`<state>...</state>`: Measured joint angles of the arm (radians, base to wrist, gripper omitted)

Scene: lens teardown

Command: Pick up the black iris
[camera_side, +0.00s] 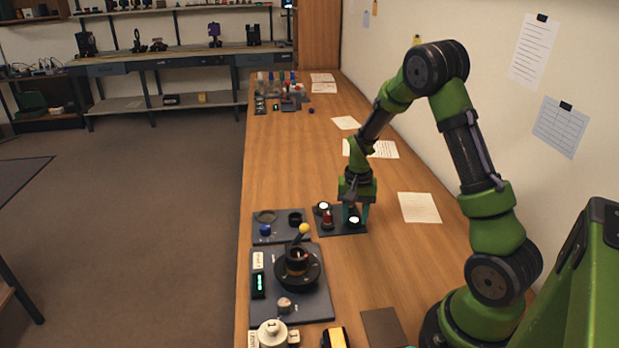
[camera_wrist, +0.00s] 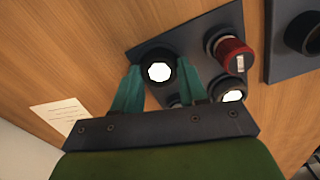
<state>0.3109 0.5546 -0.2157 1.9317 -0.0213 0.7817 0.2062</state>
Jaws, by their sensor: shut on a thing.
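The black iris (camera_wrist: 152,53) is a dark ring with a bright, many-sided opening. In the wrist view it sits between the two teal fingers of my gripper (camera_wrist: 159,72), which are shut on its sides. In the side view my gripper (camera_side: 355,211) points down over the right part of a dark tray (camera_side: 342,231), and the iris (camera_side: 354,225) shows between the fingers. I cannot tell whether the iris touches the tray or is just above it.
A red cylinder (camera_side: 327,218) and a bright-topped round part (camera_side: 323,206) stand on the same tray, left of my gripper. Another dark tray (camera_side: 283,237) holds a blue part and dark rings. A larger mat (camera_side: 318,307) carries a black round fixture. The bench beyond is mostly clear.

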